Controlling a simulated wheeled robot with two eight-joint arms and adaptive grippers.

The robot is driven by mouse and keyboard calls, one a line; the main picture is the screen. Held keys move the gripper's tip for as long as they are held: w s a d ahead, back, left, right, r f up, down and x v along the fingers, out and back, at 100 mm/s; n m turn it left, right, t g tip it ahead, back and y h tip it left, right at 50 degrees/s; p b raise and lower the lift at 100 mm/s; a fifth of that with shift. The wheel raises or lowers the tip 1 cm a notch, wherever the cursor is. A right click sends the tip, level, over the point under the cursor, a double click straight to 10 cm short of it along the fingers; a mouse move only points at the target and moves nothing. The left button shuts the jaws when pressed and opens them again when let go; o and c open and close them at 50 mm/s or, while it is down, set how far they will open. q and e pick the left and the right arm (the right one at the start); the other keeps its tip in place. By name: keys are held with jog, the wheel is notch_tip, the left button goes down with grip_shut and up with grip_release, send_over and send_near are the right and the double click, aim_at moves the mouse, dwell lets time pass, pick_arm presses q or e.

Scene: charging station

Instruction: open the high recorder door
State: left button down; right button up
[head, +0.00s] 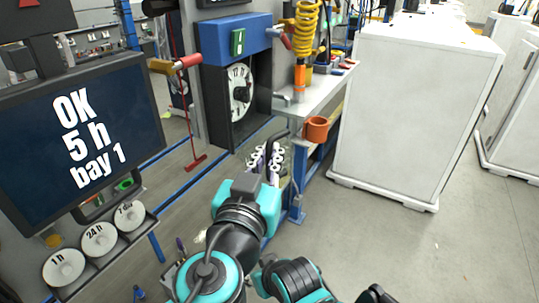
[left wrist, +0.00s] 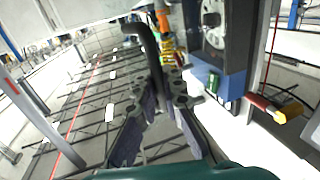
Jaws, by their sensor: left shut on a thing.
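The recorder (head: 222,122) is a dark upright case with a white round dial (head: 240,90), below a blue box. In the left wrist view the dial (left wrist: 213,14) and dark case (left wrist: 225,52) show at the top right. My left gripper (head: 266,158) is in front of the recorder, below and right of the dial. In the left wrist view its fingers (left wrist: 160,88) are closed around a black curved handle (left wrist: 141,38). I cannot make out the door panel or how far it stands open. A black part at the bottom edge of the head view may be my right gripper (head: 375,294).
A monitor (head: 85,130) reading "OK 5 h bay 1" stands at left, above several white discs (head: 99,239). A big white cabinet (head: 410,110) stands farther right. Floor at lower right is clear.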

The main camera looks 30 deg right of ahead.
pick_arm(q)
jog(key=c, duration=1.6)
grip_release()
jog(key=shift+s, duration=0.2)
jog(key=shift+s+a, duration=0.15)
jog(key=v, duration=1.1)
jog(key=shift+s+a, duration=0.25)
